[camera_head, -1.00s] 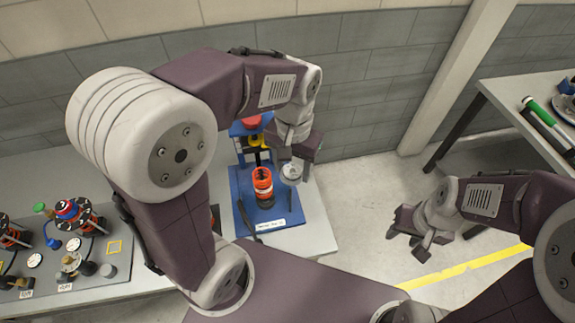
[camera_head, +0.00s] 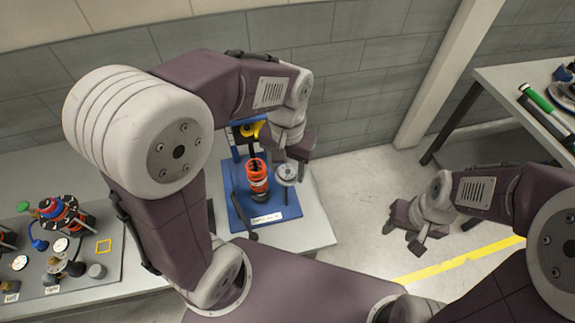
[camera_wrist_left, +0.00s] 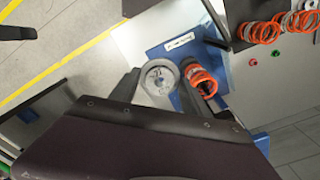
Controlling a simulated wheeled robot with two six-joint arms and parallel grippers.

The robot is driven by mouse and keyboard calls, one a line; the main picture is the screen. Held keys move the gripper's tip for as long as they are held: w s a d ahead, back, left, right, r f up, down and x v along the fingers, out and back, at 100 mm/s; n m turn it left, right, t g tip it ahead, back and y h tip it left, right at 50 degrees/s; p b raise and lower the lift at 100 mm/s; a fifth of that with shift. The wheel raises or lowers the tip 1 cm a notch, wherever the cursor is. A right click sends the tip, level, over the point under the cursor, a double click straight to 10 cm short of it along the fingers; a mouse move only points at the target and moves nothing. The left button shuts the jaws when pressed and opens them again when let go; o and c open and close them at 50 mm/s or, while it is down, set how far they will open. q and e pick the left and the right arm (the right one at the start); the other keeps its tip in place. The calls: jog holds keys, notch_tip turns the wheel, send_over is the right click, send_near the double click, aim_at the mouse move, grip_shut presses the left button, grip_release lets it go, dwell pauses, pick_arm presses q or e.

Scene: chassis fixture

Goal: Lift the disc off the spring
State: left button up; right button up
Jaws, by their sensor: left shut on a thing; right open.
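The silver-grey disc (camera_head: 286,175) is in my left gripper (camera_head: 289,172), which is shut on it. The disc is to the right of the orange coil spring (camera_head: 257,176) in the head view and apart from it in the picture; its exact height is unclear. The spring stands upright on a blue fixture base (camera_head: 283,212) with a white label. In the left wrist view the disc (camera_wrist_left: 159,77) lies between the fingertips, with the spring (camera_wrist_left: 201,80) just to its right. My right gripper (camera_head: 408,222) is open and empty over the floor at right.
The fixture's blue upright with a yellow part (camera_head: 247,130) stands behind the spring, partly hidden by my left arm. A dark tray (camera_head: 75,265) with gauges and several parts is on the left of the table. Another table (camera_head: 515,88) stands at far right.

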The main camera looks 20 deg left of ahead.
aim_at(287, 171)
pick_arm(q)
jog(key=shift+f+b, duration=1.25)
jog(key=shift+f, duration=0.65)
